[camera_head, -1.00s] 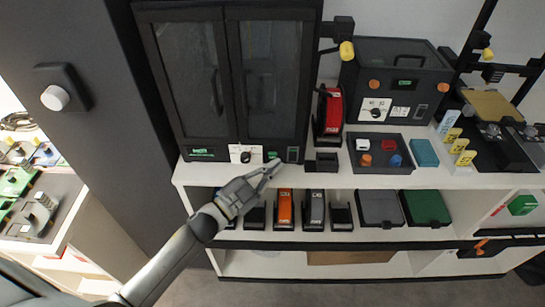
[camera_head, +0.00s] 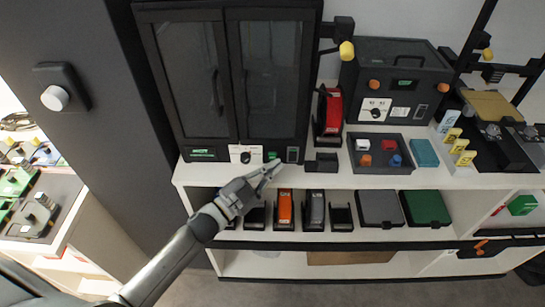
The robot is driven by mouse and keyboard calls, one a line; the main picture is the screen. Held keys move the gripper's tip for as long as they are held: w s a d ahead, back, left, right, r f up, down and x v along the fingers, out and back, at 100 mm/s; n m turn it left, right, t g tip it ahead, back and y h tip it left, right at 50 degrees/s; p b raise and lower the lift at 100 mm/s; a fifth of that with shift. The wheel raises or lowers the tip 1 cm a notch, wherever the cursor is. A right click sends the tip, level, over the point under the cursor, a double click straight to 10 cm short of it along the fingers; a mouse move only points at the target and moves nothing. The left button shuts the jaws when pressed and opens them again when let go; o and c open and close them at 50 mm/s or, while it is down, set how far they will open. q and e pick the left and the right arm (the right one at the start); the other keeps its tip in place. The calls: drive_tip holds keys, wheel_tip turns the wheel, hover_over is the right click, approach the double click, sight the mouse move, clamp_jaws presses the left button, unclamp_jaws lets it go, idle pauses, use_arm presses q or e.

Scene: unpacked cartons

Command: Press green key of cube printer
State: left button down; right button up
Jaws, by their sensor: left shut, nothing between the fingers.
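The cube printer (camera_head: 220,80) is a tall black cabinet with two glass doors at the back left of the shelf top. Its front bottom strip has a green display (camera_head: 203,152), a white panel with a black knob (camera_head: 245,154), and a small green key (camera_head: 272,155). My left gripper (camera_head: 275,167) is shut and empty. Its fingertips are just in front of and below the green key; I cannot tell whether they touch it. My right gripper is not in view.
A red tool (camera_head: 329,112), a smaller black machine (camera_head: 395,80) and a dark tray (camera_head: 380,168) of coloured cubes stand to the right. A small black block (camera_head: 322,163) sits right of the fingertips. Several tools stand on the lower shelf.

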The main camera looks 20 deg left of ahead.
use_arm(q)
drive_tip(key=shift+w, duration=0.1)
drive_tip(key=shift+w+a, duration=0.1)
drive_tip(key=shift+w, duration=0.25)
drive_tip(key=shift+w+a, duration=0.15)
drive_tip(key=shift+w, duration=0.3)
idle(0.8)
drive_tip(key=shift+s, duration=0.1)
drive_tip(key=shift+s+d, duration=0.25)
drive_tip(key=shift+s, duration=0.55)
drive_tip(key=s+p, duration=0.1)
drive_tip(key=s, duration=0.1)
drive_tip(key=s+d, duration=0.1)
drive_tip(key=s, duration=0.1)
drive_tip(key=shift+s+d+p, duration=0.2)
drive_tip(key=shift+s+p, duration=0.2)
